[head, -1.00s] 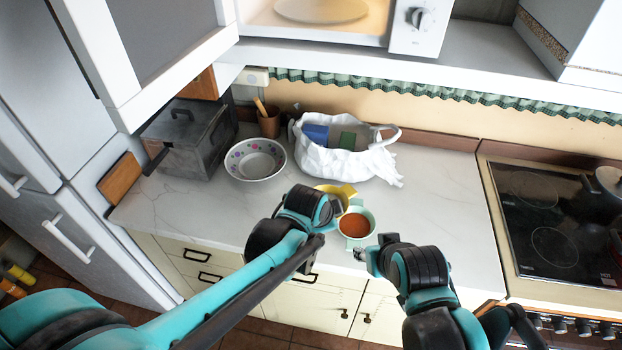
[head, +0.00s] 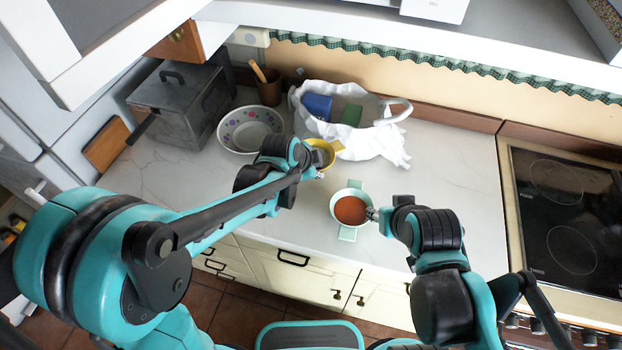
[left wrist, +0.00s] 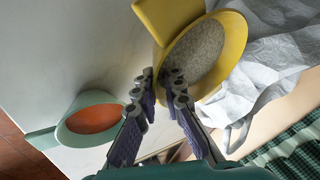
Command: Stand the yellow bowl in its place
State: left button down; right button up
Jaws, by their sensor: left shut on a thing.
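The yellow bowl (head: 325,151) has flat handles and grainy grey contents that show in the left wrist view (left wrist: 198,58). My left gripper (head: 318,170) is shut on its rim; its fingers also show in the left wrist view (left wrist: 160,82). The bowl is in front of the white cloth-lined basket, partly hidden by my left arm. I cannot tell if it touches the counter. A mint-green bowl (head: 347,233) with orange-red contents stands nearer the counter's front edge. My right gripper (head: 373,214) is at that bowl's right rim; its finger opening is not clear.
The white basket (head: 375,143) holds blue and green items. A dotted white bowl (head: 228,140), a dark metal pot (head: 170,115) and a brown utensil cup (head: 269,92) stand left. A black cooktop (head: 560,215) is right. The counter (head: 445,180) right of the basket is clear.

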pick_arm(q)
jog(key=shift+w+a+f, duration=0.5)
jog(key=shift+a+f, duration=0.2)
jog(key=shift+a, duration=0.15)
notch_tip(320, 180, down, 4)
jog(key=shift+r+b, duration=0.1)
jog(key=shift+b, duration=0.8)
jog(key=shift+r, duration=0.1)
jog(key=c, duration=2)
grip_release()
jog(key=shift+f, duration=0.2)
jog(key=shift+c, duration=0.2)
jog(key=o, duration=0.4)
jog(key=shift+r, duration=0.15)
